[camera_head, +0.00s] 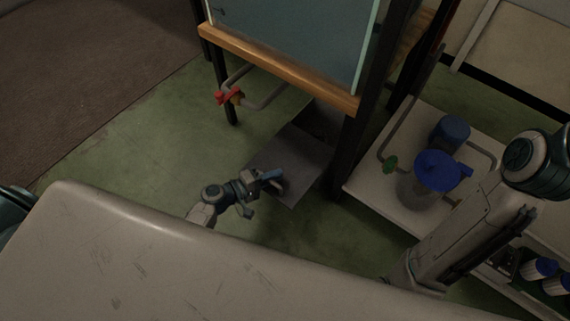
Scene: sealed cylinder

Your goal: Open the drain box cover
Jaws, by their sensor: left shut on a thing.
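The drain box cover (300,160) is a flat grey plate low on the green floor, below the wooden-edged tank frame. A dark area (318,120) shows just behind the plate; I cannot tell whether it is an opening or shadow. My left gripper (268,181) is at the plate's near left part, shut on the cover. The exact grip spot is small and partly hidden by the gripper. My right arm fills the right side of the view, but its gripper is not visible.
A tank with a wooden rim (280,68) stands on black legs behind the cover. A red valve (229,96) on a pipe hangs at its left. A white platform (372,195) with a blue-topped pump (437,170) lies to the right. Open green floor (140,150) extends left.

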